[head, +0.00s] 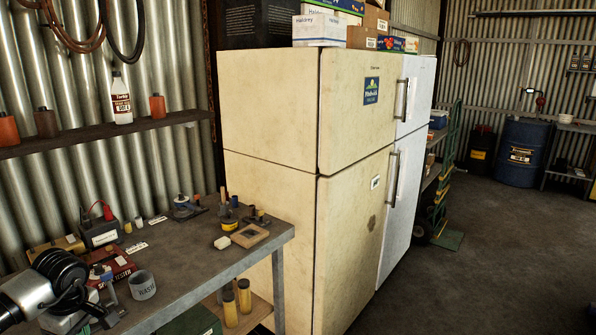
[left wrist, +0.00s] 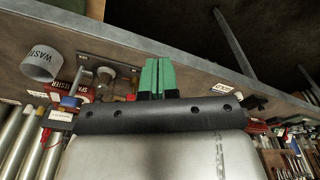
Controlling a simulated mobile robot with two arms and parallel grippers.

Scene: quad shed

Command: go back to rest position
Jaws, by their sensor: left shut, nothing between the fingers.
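My left gripper (left wrist: 158,76) shows in the left wrist view, with its two green fingers together and nothing between them. The fingers appear in front of the grey workbench, and I cannot tell how far they are from it. My right gripper is in neither view.
The workbench (head: 205,262) at left holds a grey lettered cup (head: 142,285), a red box (head: 112,265) and small tools. A cream fridge (head: 268,112) stands beyond its right end. Open floor (head: 490,255) lies to the right, with a blue drum (head: 522,152) at the back.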

